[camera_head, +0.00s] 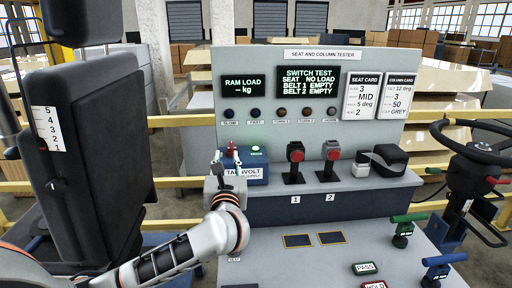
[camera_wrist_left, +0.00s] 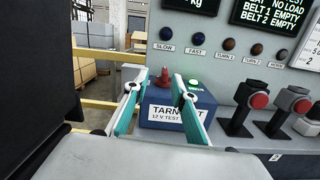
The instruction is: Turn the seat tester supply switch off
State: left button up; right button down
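The seat tester supply is a dark blue box (camera_head: 252,175) labelled TARNVOLT on the grey console; it also shows in the left wrist view (camera_wrist_left: 163,118). Its red switch (camera_wrist_left: 165,76) stands up on the box top, roughly upright. A green lamp (camera_head: 256,150) beside the switch looks lit. My left gripper (camera_head: 225,160) is at the box's left front and partly hides it and the switch. In the left wrist view its two teal-padded fingers (camera_wrist_left: 156,84) are apart, one on each side of the switch, with nothing held. I cannot tell whether they touch it. My right gripper is not in view.
A panel with lit displays (camera_head: 311,80) rises behind. A black seat (camera_head: 95,150) stands close on the left, a steering wheel (camera_head: 478,145) on the right.

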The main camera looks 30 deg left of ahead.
aim_at(231, 149)
pick_arm(q)
jog(key=shift+n+g+h, duration=0.4)
jog(key=shift+w+d+f+x, duration=0.1)
jog(key=shift+d+x, duration=0.05)
jog(key=shift+x, duration=1.25)
jog(key=shift+w+d+f+x, duration=0.1)
jog(key=shift+d+x, duration=0.1)
jog(key=shift+x, duration=1.15)
jog(key=shift+w+d+f+x, duration=0.1)
jog(key=shift+d+f+x, duration=0.05)
jog(key=shift+x, duration=1.25)
jog(key=shift+d, duration=0.1)
grip_shut()
